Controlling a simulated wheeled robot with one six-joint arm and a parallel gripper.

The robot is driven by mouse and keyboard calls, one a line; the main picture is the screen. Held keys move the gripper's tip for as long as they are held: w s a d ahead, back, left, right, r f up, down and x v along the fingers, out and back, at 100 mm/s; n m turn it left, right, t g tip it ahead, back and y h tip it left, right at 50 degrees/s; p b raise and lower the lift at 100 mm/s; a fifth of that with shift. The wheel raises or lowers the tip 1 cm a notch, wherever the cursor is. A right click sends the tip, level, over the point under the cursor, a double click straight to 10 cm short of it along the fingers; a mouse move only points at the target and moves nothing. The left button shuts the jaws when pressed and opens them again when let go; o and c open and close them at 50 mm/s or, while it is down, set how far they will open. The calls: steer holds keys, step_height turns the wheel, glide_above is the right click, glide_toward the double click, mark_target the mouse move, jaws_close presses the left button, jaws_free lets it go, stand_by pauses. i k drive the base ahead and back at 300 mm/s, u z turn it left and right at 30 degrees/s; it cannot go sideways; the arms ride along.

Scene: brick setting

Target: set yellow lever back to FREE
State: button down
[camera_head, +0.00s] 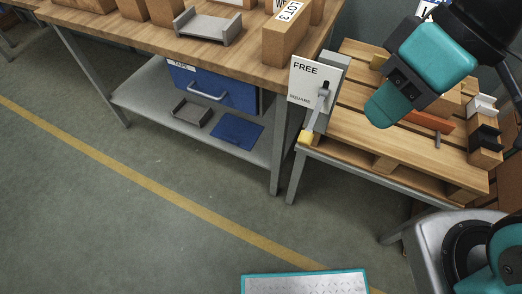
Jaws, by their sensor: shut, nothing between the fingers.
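A white panel (306,78) on a grey box (335,72) stands at the corner between the wooden bench and the pallet. It reads FREE at the top and SQUARE lower down. A grey lever (318,108) pivots at the panel's right side and slants down and left, past the SQUARE label. Its yellow grip (305,136) hangs below the panel's lower edge. My gripper (379,113), teal and dark, is right of the panel, above the pallet in the picture. It is shut and empty, apart from the lever. Its fingertips show only in part.
The wooden bench (130,30) carries a grey tray (205,28) and a block marked LOT 3 (284,40). Its lower shelf holds a blue drawer unit (215,86). The slatted pallet (365,135) bears several blocks. The grey floor (150,220) in front is clear.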

mark_target(306, 137)
steer(key=u, duration=0.35)
steer(key=k, duration=1.1)
steer(key=u, duration=1)
